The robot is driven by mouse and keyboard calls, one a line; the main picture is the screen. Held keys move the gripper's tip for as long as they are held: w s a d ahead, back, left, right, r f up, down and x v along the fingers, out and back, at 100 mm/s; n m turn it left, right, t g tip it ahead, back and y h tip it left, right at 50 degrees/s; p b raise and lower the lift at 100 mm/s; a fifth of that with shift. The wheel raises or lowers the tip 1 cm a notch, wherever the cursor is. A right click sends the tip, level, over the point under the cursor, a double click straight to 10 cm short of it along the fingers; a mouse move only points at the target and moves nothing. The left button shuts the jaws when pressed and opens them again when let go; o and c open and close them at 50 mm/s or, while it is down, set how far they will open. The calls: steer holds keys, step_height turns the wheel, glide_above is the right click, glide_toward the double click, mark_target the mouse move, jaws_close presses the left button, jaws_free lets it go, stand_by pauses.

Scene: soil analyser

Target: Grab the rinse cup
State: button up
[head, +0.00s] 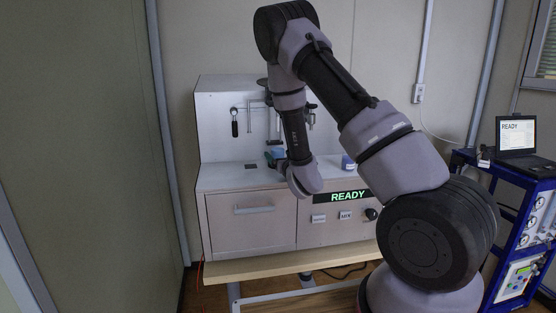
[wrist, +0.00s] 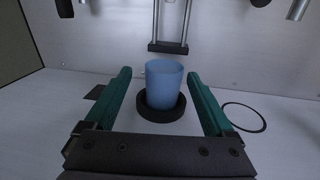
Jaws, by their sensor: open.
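A blue cup (wrist: 164,84), which I take as the rinse cup, stands upright in a round black holder (wrist: 160,115) on the analyser's white deck in the wrist view. My gripper (wrist: 157,80) is open, with its two green fingers on either side of the cup and visible gaps between them and it. In the head view my gripper (head: 272,157) is low over the deck, with a bit of the blue cup (head: 278,152) showing beside it. My wrist hides part of this area.
The analyser (head: 250,177) has a drawer handle, several front controls and a READY display (head: 348,197). A bluish container (head: 348,162) stands further right. Metal fittings (wrist: 167,47) hang behind the cup. A black ring (wrist: 245,117) lies to the right. A laptop (head: 516,135) sits on a blue cart.

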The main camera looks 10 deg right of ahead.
steer(key=w, duration=0.5)
steer(key=shift+w+a+f, duration=0.1)
steer(key=shift+w+f, duration=0.1)
jaws_close()
